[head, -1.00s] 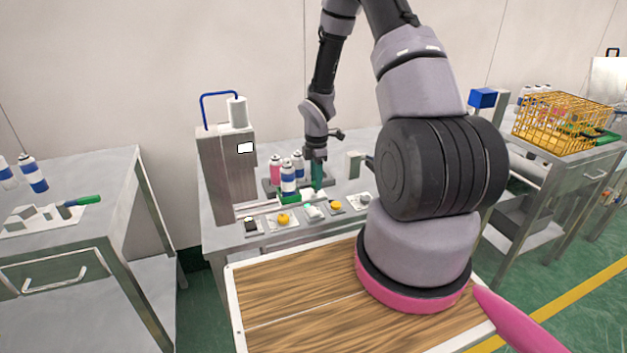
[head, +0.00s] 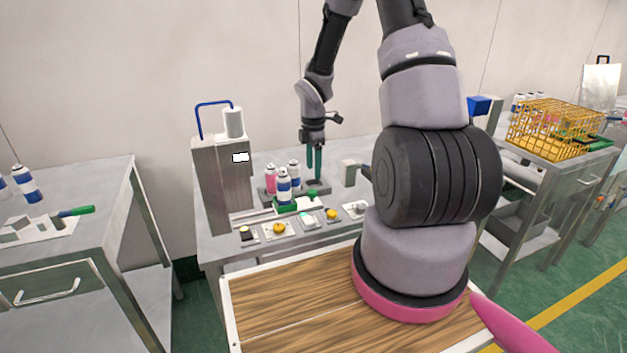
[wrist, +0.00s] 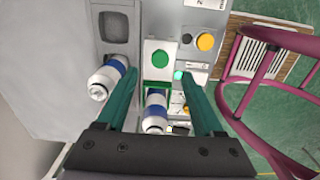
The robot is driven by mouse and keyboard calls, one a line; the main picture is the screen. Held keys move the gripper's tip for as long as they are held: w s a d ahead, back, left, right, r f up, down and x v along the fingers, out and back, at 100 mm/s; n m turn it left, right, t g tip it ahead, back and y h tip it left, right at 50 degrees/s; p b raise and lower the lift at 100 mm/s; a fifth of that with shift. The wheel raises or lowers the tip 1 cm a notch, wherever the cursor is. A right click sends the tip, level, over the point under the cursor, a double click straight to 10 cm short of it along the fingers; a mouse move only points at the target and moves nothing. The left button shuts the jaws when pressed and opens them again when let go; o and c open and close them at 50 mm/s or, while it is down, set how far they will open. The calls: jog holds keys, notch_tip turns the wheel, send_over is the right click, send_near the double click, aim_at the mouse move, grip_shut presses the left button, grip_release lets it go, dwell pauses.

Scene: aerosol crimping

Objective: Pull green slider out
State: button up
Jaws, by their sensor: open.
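The green slider (head: 286,209) lies on the machine table, with a blue-and-white can (head: 283,187) standing upright on it. My gripper (head: 315,172), with green fingers, is open and empty. It points down behind and to the right of that can, above a dark grey holder (head: 322,187). In the wrist view, the fingers (wrist: 162,84) spread on both sides of a blue-and-white can (wrist: 155,112) with green around its base. The gap between fingers and slider is unclear there.
A tall metal machine (head: 222,180) rises at the left. Several button plates, including a yellow button (head: 279,228), line the front edge. A small grey block (head: 349,174) stands to the right.

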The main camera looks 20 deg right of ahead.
jog(key=shift+r, duration=1.45)
jog(key=s+a+r+m+t, duration=0.1)
jog(key=s+r+m+t, duration=0.3)
jog(key=r, duration=0.7)
jog(key=s+a+r+m+g, duration=0.1)
jog(key=s+r+m, duration=0.2)
jog(key=r+m, duration=0.5)
jog(key=s+a+r+m+t+y, duration=0.1)
jog(key=s+a+r+m+t, duration=0.1)
jog(key=s+r+m, duration=0.3)
jog(key=s+a+r+m+t+y, duration=0.1)
jog(key=s+r+m, duration=0.4)
jog(key=s+r, duration=0.5)
jog(key=shift+s+a+r+t, duration=0.15)
jog(key=shift+s+a+t, duration=0.45)
jog(key=shift+s+a, duration=0.15)
jog(key=shift+w, duration=0.1)
